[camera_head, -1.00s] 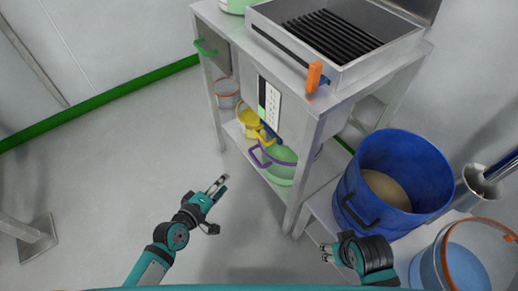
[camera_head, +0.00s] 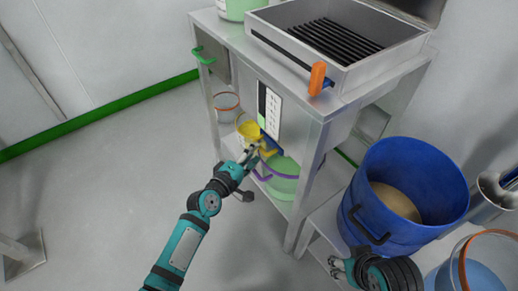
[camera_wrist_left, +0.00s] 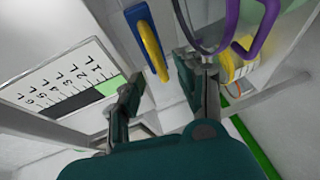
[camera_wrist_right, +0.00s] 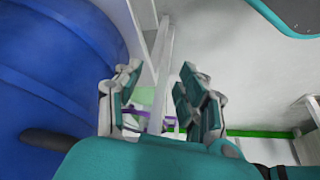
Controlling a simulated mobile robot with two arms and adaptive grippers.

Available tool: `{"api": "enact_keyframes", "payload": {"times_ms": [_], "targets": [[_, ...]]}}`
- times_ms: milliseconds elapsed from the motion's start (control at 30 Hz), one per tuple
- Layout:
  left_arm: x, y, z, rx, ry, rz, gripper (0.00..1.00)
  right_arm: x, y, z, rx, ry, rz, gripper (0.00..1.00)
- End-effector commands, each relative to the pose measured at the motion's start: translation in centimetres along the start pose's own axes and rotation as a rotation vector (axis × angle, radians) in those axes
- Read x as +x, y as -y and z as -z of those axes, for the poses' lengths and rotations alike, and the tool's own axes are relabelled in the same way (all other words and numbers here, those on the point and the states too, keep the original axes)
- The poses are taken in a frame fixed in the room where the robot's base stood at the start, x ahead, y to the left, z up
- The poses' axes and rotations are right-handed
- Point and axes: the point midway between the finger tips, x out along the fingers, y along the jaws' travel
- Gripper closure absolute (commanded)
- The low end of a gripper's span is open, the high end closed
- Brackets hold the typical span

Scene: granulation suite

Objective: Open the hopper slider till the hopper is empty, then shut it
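The hopper slider is a blue plate with a yellow handle (camera_wrist_left: 152,50), low on the front of the steel hopper stand; my left gripper partly hides it in the head view. My left gripper (camera_head: 256,153) is close to the handle. In the left wrist view its fingers are apart, with the handle beyond the gap and nothing visibly held. The level gauge (camera_head: 269,107) shows green at its low end, near mark 1 in the left wrist view. A green bucket (camera_head: 284,182) with a purple handle stands below. My right gripper (camera_wrist_right: 158,95) is open and empty.
A blue drum (camera_head: 375,185) with tan contents stands beside my right gripper. A yellow bucket (camera_head: 248,130) sits on the stand's lower shelf. An orange handle (camera_head: 317,78) sticks out on top.

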Motion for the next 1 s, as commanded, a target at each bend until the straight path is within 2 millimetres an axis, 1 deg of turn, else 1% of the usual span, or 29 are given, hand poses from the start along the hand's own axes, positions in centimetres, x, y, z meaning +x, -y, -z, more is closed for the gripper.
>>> {"api": "enact_keyframes", "payload": {"times_ms": [33,100,200,300,400,500,733,767,1000], "targets": [[1.0,0.2,0.0,0.000,0.000,-0.001,0.64,0.4,0.1,1.0,-0.002,-0.049,0.003,0.60],[2.0,0.1,-0.1,0.000,0.001,0.000,0.64,0.6,0.3,2.4,-0.004,-0.112,0.006,0.60],[2.9,0.2,0.0,0.000,0.000,0.000,0.64,0.6,0.5,4.0,-0.006,-0.189,0.010,0.60],[3.7,0.1,0.0,0.000,0.000,0.000,0.64,0.5,0.7,5.2,-0.008,-0.245,0.013,0.60],[4.1,0.1,0.0,0.000,0.000,0.000,0.64,0.5,0.8,6.0,-0.008,-0.280,0.015,0.60],[4.3,0.0,0.0,0.000,0.000,0.000,0.64,0.4,0.8,6.3,-0.009,-0.295,0.016,0.60],[4.3,0.0,0.0,0.000,0.000,0.001,0.64,0.3,0.8,6.4,-0.009,-0.298,0.016,0.60],[4.3,0.0,0.0,0.000,0.000,0.001,0.66,0.3,0.8,6.4,-0.009,-0.297,0.016,0.60],[4.3,0.0,0.0,0.000,0.000,0.001,0.98,0.3,0.8,6.3,-0.009,-0.296,0.016,0.60]]}}
